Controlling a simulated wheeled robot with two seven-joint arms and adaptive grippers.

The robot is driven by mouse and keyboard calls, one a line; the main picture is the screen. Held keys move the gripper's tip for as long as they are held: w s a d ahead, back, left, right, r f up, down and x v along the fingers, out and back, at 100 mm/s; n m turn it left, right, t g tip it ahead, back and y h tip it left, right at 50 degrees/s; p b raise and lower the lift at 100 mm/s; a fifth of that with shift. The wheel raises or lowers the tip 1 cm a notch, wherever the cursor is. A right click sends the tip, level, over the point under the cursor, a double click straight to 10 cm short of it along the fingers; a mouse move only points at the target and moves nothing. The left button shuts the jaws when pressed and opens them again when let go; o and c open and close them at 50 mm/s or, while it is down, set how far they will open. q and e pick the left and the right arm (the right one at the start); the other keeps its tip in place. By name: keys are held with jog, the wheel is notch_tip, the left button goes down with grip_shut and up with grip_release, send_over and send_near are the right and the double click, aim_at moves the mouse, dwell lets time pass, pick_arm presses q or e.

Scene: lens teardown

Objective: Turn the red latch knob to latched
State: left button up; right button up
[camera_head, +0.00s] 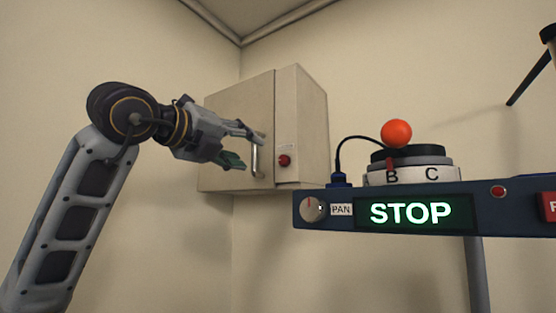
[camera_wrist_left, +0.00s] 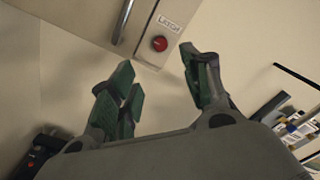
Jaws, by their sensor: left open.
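The red latch knob (camera_head: 284,160) sits on the right strip of a beige wall cabinet (camera_head: 238,120), just right of the door's vertical metal handle (camera_head: 257,158). In the left wrist view the knob (camera_wrist_left: 159,43) is below a label reading LATCH (camera_wrist_left: 169,23). My left gripper (camera_head: 243,145) is open and empty, left of the knob and near the handle in the head view. In the left wrist view its green-padded fingers (camera_wrist_left: 160,85) are spread, with the knob beyond and between them, apart from both. The knob's turn position is too small to tell. My right gripper is not in view.
Bare wall lies below the cabinet.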

aim_at(282, 160)
pick_arm(q)
jog(key=shift+w, duration=0.1)
jog(key=shift+p+x, duration=2.45)
jog(key=shift+x, duration=4.4)
jog(key=c, duration=1.1)
jog(key=shift+o, duration=0.2)
